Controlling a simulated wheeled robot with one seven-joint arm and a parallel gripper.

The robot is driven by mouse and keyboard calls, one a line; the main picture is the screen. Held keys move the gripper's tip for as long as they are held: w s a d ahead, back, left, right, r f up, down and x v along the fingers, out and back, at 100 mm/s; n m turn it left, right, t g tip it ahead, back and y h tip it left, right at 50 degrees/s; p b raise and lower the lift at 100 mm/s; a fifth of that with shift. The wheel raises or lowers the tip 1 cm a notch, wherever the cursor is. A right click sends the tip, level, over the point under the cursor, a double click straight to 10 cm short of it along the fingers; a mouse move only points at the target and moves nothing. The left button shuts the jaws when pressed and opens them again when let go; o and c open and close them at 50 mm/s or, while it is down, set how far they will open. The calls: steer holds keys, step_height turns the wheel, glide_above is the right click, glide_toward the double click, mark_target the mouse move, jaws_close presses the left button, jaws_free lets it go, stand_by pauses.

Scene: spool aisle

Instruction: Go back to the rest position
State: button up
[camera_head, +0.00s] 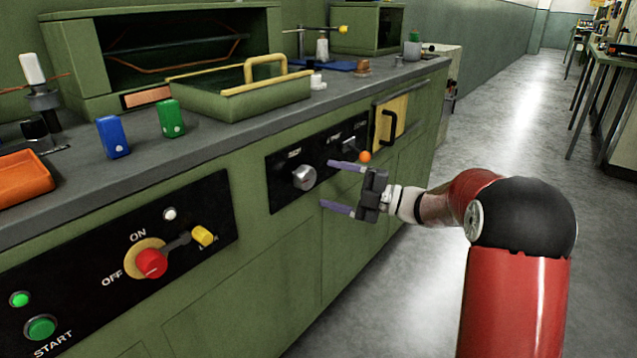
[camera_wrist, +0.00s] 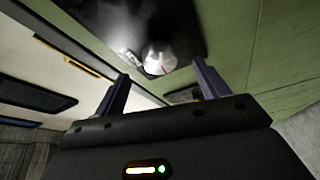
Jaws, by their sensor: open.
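My gripper (camera_head: 343,187) is open, its two purple-grey fingers spread apart, in front of the green cabinet face. Nothing is between the fingers. Just to their left in the head view is a silver knob (camera_head: 304,177) on a black panel (camera_head: 275,185). In the wrist view my gripper (camera_wrist: 162,85) is also open, and the silver knob (camera_wrist: 160,58) shows beyond the fingertips. The fingers look apart from the knob. My red and black arm reaches in from the right.
The grey counter (camera_head: 240,137) holds a green tray (camera_head: 245,100), a blue block (camera_head: 113,137), a green block (camera_head: 171,118) and an orange tray (camera_head: 22,178). A panel with a red switch (camera_head: 151,263) is at lower left. A yellow panel with a black handle (camera_head: 390,125) lies beyond. The aisle floor (camera_head: 480,130) is clear.

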steer(key=shift+v, duration=0.8)
steer(key=shift+r, duration=0.1)
step_height(320, 180, up, 5)
steer(key=w+m+t+h, duration=0.2)
steer(key=m+t+h, duration=0.2)
steer(key=m+t, duration=0.15)
steer(key=s+d+r+m+t+h+p, duration=0.1)
steer(key=s+d+r+m+t+h, duration=0.15)
steer(key=d+m+h, duration=0.3)
steer(key=s+d+r+m+t+h, duration=0.2)
steer(key=s+d+m+h, duration=0.1)
steer(key=d+m+h, duration=0.3)
steer(key=s+f+m+g+h, duration=0.1)
steer(key=s+f+m+g, duration=0.2)
steer(key=s, duration=0.7)
steer(key=s+f+m+g+h, duration=0.1)
steer(key=s+f+m+g, duration=0.2)
steer(key=s, duration=0.7)
steer(key=s+a+f+m+g+h, duration=0.1)
steer(key=s+f+m+g, duration=0.3)
steer(key=s, duration=0.6)
step_height(320, 180, down, 3)
steer(key=shift+f+m+p, duration=0.1)
steer(key=shift+m+p, duration=0.3)
steer(key=shift+m, duration=0.8)
